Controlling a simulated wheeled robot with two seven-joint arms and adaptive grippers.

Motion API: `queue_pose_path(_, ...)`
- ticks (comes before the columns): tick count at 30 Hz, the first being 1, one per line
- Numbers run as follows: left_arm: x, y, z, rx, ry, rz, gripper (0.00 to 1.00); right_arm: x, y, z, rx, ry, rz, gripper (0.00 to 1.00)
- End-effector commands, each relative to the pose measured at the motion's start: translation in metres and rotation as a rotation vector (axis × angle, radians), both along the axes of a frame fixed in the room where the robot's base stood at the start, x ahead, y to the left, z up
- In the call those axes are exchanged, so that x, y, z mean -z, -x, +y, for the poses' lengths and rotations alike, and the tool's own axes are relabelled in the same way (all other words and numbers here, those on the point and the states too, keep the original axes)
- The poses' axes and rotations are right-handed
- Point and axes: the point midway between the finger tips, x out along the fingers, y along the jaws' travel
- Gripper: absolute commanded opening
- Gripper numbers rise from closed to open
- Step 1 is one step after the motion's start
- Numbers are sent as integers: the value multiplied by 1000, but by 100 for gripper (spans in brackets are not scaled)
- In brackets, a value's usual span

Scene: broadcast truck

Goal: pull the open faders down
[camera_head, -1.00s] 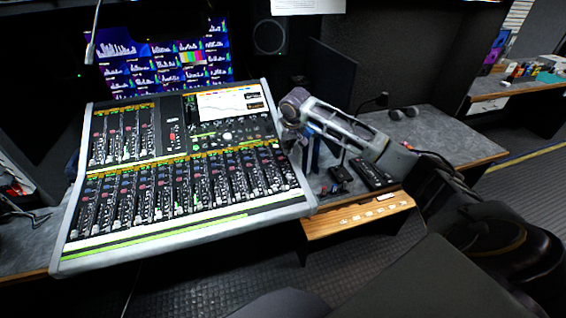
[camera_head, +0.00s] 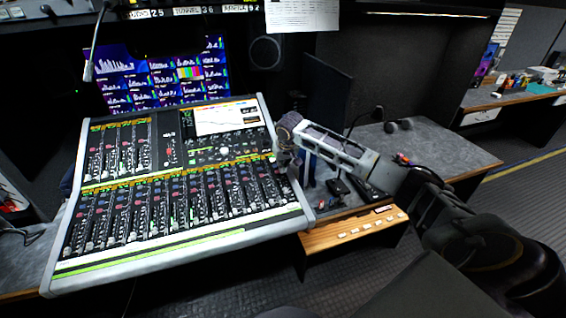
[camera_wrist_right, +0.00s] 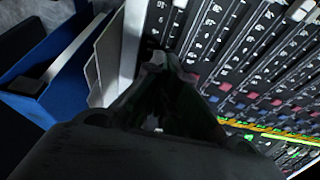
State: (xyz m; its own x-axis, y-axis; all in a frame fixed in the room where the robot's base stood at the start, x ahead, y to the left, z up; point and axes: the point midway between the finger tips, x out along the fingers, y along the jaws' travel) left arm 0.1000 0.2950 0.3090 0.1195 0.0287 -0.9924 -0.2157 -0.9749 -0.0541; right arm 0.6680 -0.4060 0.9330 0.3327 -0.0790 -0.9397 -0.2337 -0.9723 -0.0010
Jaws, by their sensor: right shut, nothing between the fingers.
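The mixing console (camera_head: 172,281) is tilted on the desk, with a lower bank of faders (camera_head: 180,215) and a smaller upper-left bank (camera_head: 118,150). The caps are small; which faders are open is hard to tell in the head view. My right gripper (camera_head: 281,161) is at the console's right edge, beside the right end of the lower bank. In the right wrist view, its fingertips (camera_wrist_right: 170,64) are together, empty, over the edge of the fader panel (camera_wrist_right: 240,60). Contact with a cap cannot be told. My left gripper is out of view.
A dark monitor (camera_head: 327,92) stands right of the console. A wooden ledge with buttons (camera_head: 352,230) lies below my right arm. Blue holders (camera_wrist_right: 32,98) stand beside the console.

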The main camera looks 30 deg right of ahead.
Motion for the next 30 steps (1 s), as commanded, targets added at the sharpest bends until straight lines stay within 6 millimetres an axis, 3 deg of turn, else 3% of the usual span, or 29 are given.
queue_pose_path(8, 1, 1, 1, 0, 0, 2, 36, 32, -11, -3, 0, 1, 1, 0)
queue_pose_path(18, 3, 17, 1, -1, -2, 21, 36, 55, -19, -5, 0, 1, 0, 0)
queue_pose_path(30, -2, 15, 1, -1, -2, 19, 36, 57, 2, -1, -1, 2, 2, 0)
